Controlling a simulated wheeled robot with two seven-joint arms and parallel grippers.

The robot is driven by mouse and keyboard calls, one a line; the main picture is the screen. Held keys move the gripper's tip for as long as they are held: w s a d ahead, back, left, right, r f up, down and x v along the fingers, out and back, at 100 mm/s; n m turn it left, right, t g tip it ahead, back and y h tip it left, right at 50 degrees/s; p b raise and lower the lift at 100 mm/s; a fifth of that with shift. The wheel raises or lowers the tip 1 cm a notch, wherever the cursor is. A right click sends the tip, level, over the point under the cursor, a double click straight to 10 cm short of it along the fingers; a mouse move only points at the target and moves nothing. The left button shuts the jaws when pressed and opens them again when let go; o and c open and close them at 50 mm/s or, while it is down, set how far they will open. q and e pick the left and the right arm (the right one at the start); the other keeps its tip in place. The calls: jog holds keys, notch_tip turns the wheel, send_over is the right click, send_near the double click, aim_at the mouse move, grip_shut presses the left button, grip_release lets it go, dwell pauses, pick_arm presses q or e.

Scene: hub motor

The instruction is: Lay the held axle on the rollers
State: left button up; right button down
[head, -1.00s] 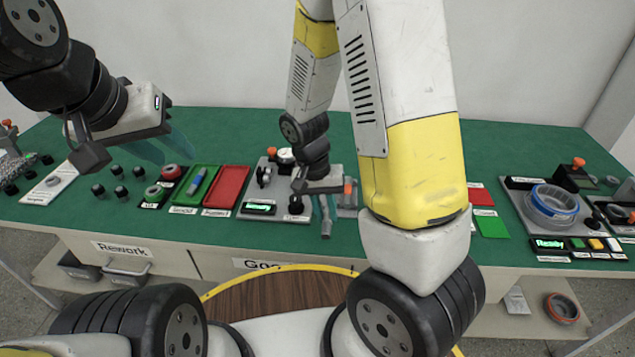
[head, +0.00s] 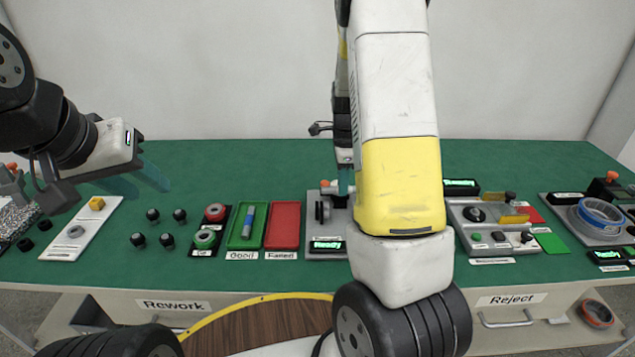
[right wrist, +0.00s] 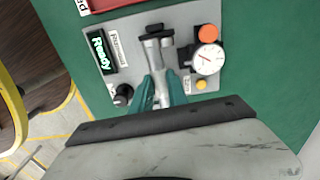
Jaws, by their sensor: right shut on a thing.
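My right gripper (right wrist: 160,92) shows two teal fingers in the right wrist view, shut on the axle. The axle is hard to make out: grey metal shows between and just beyond the fingers, and I cannot tell axle from rollers there. The fingers are over the runout station (right wrist: 125,70), which has a black bracket (right wrist: 155,30) at the far end of the grey bars. I cannot tell whether the axle touches the rollers. In the head view my right arm hides most of this station (head: 313,227). My left gripper (head: 137,182) is open and empty over the table's left side.
The station carries a dial gauge (right wrist: 207,58), an orange button (right wrist: 209,35) and a lit Ready display (right wrist: 103,52). A green tray (head: 234,236) holding a blue-grey part and a red tray (head: 283,224) stand left of it. Several black knobs (head: 152,215) stand further left.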

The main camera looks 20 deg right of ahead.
jog(key=shift+w+f, duration=0.15)
jog(key=shift+w, duration=0.1)
jog(key=shift+f, duration=2.3)
jog(key=shift+f, duration=0.55)
dwell(0.4)
dwell(0.3)
jog(key=c, duration=0.8)
grip_release()
jog(key=shift+r, duration=3.5)
